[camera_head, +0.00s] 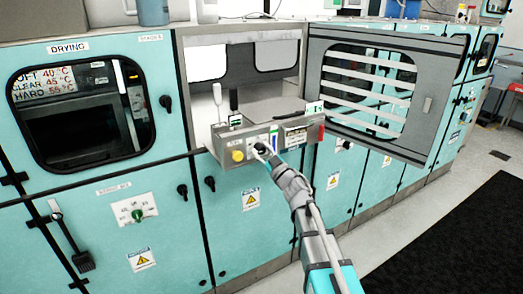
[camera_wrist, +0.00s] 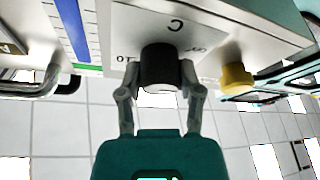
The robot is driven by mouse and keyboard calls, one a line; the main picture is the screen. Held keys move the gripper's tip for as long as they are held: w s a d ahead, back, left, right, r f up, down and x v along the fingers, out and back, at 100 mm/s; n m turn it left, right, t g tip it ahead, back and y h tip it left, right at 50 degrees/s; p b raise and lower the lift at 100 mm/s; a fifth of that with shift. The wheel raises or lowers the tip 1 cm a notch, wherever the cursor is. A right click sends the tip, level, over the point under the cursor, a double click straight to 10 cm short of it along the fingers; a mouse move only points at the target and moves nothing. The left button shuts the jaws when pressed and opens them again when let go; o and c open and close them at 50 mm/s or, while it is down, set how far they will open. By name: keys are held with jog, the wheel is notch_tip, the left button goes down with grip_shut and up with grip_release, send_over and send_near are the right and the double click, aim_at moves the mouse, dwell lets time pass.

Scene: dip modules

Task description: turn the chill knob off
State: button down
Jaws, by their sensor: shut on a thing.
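The chill knob (camera_wrist: 158,66) is a black round knob on the white label plate of a grey control box. In the wrist view it sits between the two fingers of my gripper (camera_wrist: 160,85), which are shut on its sides. The lettering on the plate is upside down in this view and partly hidden by the knob. In the head view my gripper (camera_head: 262,151) reaches up to the control box (camera_head: 285,163) from below, and it hides part of the knob. I cannot read the knob's setting.
A yellow button (camera_wrist: 237,77) sits beside the knob, close to one finger. It also shows in the head view (camera_head: 237,156). A barred door (camera_head: 427,105) stands open to the right above my arm. A metal handle (camera_wrist: 40,82) is at the wrist view's left.

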jog(key=n+g, duration=0.1)
jog(key=n, duration=0.2)
jog(key=n+g+y+p, duration=0.1)
jog(key=n, duration=0.2)
jog(key=shift+w+r+g+p, duration=0.1)
jog(key=shift+r+g+p, duration=0.05)
jog(key=shift+g+p, duration=0.15)
jog(key=shift+n+g+p, duration=0.45)
jog(key=shift+n+g, duration=0.25)
jog(key=shift+n, duration=0.9)
jog(key=shift+c, duration=1.3)
grip_release()
jog(key=shift+f, duration=0.2)
